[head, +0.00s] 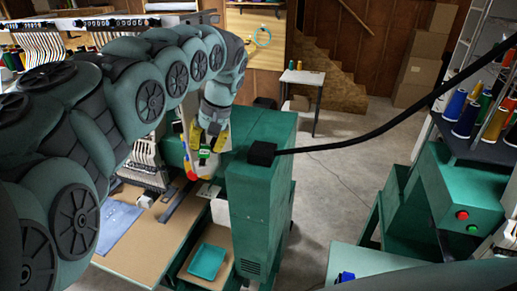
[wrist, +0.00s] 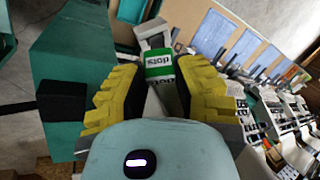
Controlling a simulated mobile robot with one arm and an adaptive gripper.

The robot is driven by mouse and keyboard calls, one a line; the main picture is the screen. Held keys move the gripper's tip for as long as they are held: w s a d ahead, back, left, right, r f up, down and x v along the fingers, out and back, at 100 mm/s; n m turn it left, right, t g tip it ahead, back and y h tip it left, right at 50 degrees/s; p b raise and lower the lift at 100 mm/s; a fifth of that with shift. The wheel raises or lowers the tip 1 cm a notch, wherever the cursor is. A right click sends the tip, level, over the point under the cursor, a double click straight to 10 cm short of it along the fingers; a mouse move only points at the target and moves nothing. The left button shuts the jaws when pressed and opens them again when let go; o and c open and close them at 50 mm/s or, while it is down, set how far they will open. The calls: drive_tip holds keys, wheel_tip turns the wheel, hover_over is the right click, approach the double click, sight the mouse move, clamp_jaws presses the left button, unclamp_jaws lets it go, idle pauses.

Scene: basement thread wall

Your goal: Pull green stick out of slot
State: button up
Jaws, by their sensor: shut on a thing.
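My gripper (head: 206,147) hangs beside the tall green machine cabinet in the head view. Its yellow, ridged fingers also show in the wrist view (wrist: 158,82). The fingers are shut on the green stick (wrist: 160,60), whose green face with white lettering shows between them. In the head view a small bit of green (head: 204,154) shows at the fingertips. Grey-white parts lie just beyond and below the green face in the wrist view. The slot is not clearly visible, and I cannot tell whether the stick is still inside it.
The green cabinet (head: 262,195) with a black box (head: 262,153) on it stands close right of my gripper. A red button (head: 191,175) is just below the gripper. A teal tray (head: 207,261) lies lower down. Open floor (head: 345,165) is farther right.

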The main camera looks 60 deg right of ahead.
drive_tip(key=shift+r, duration=0.65)
drive_tip(key=shift+r+b, duration=0.4)
drive_tip(key=shift+r, duration=1.6)
